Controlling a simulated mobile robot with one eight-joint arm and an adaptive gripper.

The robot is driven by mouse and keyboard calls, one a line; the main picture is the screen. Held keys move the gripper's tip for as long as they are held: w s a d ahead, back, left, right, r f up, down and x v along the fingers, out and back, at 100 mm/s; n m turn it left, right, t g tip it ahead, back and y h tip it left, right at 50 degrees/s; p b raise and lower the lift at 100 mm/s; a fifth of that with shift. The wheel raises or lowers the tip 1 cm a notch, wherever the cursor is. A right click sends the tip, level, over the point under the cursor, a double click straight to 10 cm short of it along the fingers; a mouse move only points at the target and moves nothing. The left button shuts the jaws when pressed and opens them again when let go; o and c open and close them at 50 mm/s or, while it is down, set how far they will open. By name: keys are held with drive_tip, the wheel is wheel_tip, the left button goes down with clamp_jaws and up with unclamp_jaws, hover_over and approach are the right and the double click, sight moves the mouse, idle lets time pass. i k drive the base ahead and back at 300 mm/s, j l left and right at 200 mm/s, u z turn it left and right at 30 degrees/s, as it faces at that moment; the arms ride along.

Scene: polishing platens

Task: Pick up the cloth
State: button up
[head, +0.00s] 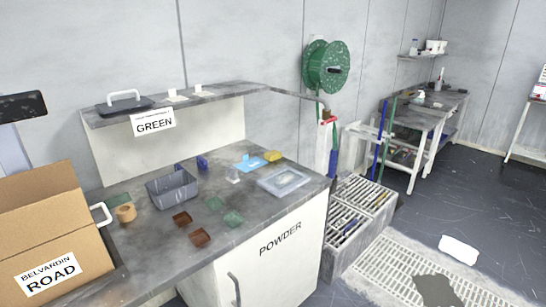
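A light blue flat piece (247,163), which looks like a cloth, lies on the grey worktop (150,252) towards the back. A yellow block (273,156) is just to its right, and a small clear item (233,175) is at its front left. The piece is small in this view, so its folds and material are hard to tell. My gripper does not show, so its opening and its place relative to the cloth cannot be seen.
A grey bin (172,187), clear tray (284,181), green squares (233,219) and brown dishes (200,237) share the worktop. A cardboard box (60,225) fills the left. A raised shelf (215,94) overhangs the back. A white item (458,250) lies on the floor.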

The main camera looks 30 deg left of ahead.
sight(272, 155)
drive_tip(key=i+j+u, duration=0.3)
drive_tip(key=i, duration=1.05)
drive_tip(key=i+u, duration=0.3)
drive_tip(key=i, duration=1.05)
drive_tip(key=i+j, duration=0.05)
